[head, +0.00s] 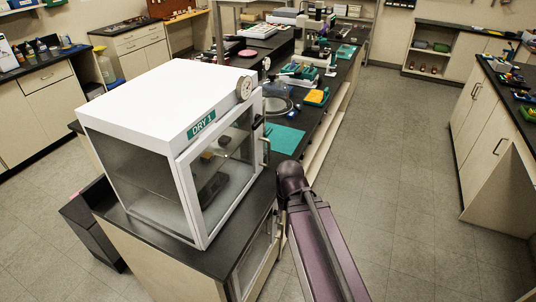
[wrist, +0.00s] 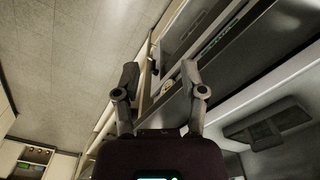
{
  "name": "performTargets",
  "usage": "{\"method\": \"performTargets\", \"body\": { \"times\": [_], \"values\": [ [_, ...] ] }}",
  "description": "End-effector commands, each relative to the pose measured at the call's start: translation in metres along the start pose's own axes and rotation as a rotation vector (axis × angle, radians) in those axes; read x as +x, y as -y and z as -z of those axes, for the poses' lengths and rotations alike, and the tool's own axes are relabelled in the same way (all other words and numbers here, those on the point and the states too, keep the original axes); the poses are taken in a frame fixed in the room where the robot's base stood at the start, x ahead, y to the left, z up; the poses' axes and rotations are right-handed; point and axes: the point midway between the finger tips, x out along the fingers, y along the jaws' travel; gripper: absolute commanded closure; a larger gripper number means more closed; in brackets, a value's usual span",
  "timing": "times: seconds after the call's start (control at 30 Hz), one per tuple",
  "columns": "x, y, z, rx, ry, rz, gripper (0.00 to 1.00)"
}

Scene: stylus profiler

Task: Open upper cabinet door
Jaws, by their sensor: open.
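The upper cabinet (head: 160,95) is a white box with glass panels and a green "DRY 1" label (head: 201,126), standing on a black-topped bench. Dark items show through the glass. In the wrist view my gripper (wrist: 159,70) has its two fingers spread apart, with no object clearly held. A pale frame with a dark item is at that view's right; I cannot tell surely which part it is. The head view does not show the fingertips clearly.
A lower glass-fronted door (head: 258,262) is under the bench top. A round dial (head: 244,87) is on the upper cabinet's top edge. A teal mat (head: 284,139) and instruments lie along the bench behind. The tiled floor (head: 385,180) at right is clear up to another counter.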

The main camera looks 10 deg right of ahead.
Motion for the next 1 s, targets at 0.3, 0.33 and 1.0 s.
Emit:
{"method": "performTargets", "body": {
  "times": [0.3,0.33,1.0],
  "values": [
    [0.014,0.003,0.019,0.131,0.004,0.108,0.46],
    [0.017,0.003,0.023,0.163,0.006,0.132,0.46],
    [0.026,-0.027,0.167,1.167,0.382,1.005,0.46]
  ]
}}
